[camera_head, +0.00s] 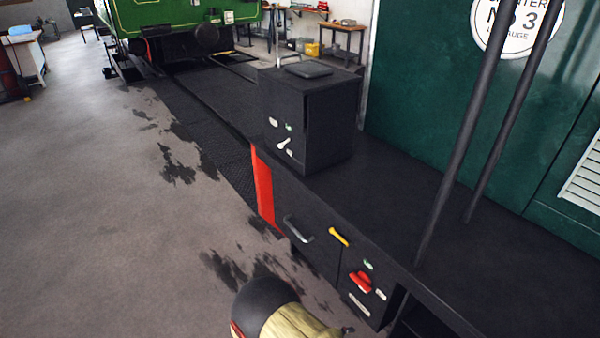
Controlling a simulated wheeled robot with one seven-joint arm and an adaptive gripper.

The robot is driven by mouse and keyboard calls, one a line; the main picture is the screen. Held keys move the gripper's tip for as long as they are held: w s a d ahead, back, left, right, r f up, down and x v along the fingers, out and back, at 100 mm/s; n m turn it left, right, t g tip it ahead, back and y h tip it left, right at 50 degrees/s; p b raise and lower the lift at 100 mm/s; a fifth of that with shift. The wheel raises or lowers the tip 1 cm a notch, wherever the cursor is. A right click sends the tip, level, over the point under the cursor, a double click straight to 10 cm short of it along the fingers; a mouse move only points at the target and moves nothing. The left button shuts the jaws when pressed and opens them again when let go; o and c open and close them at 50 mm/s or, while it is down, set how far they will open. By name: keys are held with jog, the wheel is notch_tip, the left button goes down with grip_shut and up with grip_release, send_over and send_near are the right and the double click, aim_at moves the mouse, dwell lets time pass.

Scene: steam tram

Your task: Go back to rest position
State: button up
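My gripper is not in view. Only a rounded black and cream part of my arm shows at the bottom edge, in front of the tram's dark side panel. The steam tram's black platform (400,200) runs from the middle to the lower right. A black box (328,120) with a white lever (284,144) on its front stands on the platform. The side panel below carries a grey handle (297,229), a yellow lever (339,237) and a red knob (360,283).
Two dark poles (468,150) rise from the platform at the right, before a green wall (425,90). A green vehicle (170,17) stands at the back. Workbenches (342,28) stand behind. The stained grey floor (100,230) at the left is mostly clear.

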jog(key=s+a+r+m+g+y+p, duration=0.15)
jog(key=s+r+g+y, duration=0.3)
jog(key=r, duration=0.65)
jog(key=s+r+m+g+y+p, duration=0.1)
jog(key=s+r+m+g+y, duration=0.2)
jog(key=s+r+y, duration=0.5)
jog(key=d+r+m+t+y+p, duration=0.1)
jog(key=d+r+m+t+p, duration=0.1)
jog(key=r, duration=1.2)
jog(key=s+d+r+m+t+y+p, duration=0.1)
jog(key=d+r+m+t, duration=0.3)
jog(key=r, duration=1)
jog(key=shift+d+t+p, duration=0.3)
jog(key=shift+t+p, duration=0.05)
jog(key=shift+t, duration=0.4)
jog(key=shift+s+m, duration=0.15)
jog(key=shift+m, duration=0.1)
